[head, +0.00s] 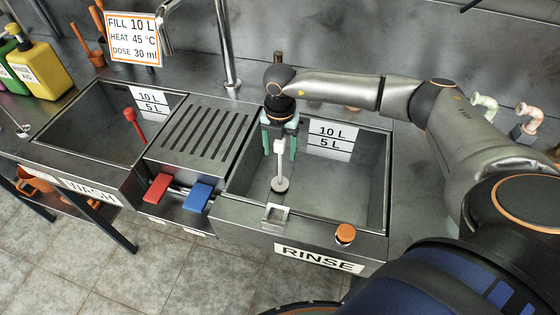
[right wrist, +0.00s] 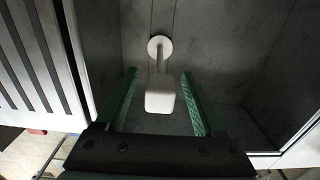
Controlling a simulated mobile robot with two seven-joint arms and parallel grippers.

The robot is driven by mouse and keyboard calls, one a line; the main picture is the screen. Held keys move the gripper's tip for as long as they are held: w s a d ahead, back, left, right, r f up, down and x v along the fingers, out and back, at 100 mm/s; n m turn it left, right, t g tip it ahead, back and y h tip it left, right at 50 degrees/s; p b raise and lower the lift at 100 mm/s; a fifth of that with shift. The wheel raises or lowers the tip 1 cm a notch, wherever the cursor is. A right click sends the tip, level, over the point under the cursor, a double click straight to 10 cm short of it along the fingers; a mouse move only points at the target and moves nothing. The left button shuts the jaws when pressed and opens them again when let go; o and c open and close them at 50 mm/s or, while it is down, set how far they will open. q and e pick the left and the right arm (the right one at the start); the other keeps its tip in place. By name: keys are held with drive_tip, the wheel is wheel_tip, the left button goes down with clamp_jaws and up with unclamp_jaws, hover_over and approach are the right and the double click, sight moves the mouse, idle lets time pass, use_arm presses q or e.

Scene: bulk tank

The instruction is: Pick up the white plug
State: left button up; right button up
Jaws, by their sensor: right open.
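The white plug (head: 280,184) stands upright in the RINSE basin (head: 347,190), with a pale block-shaped grip on a thin stem above a round disc. In the right wrist view, the white plug (right wrist: 160,95) shows its block grip near the middle and its disc further away. My right gripper (head: 280,155) is open, pointing down into the basin, with its green fingers on either side of the plug's grip. In the right wrist view the fingers (right wrist: 159,74) show gaps on both sides of the grip. My left gripper is not in view.
The basin's walls and front rim surround the gripper closely. A small square metal holder (head: 277,216) and an orange knob (head: 345,233) sit on the front rim. A slotted drainboard (head: 200,135) lies left, with red (head: 157,188) and blue (head: 197,198) handles below. A tap (head: 228,50) stands behind.

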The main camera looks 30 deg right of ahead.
drive_tip(key=shift+f, duration=0.2)
clamp_jaws()
idle(0.4)
drive_tip(key=shift+r, duration=0.1)
idle(0.8)
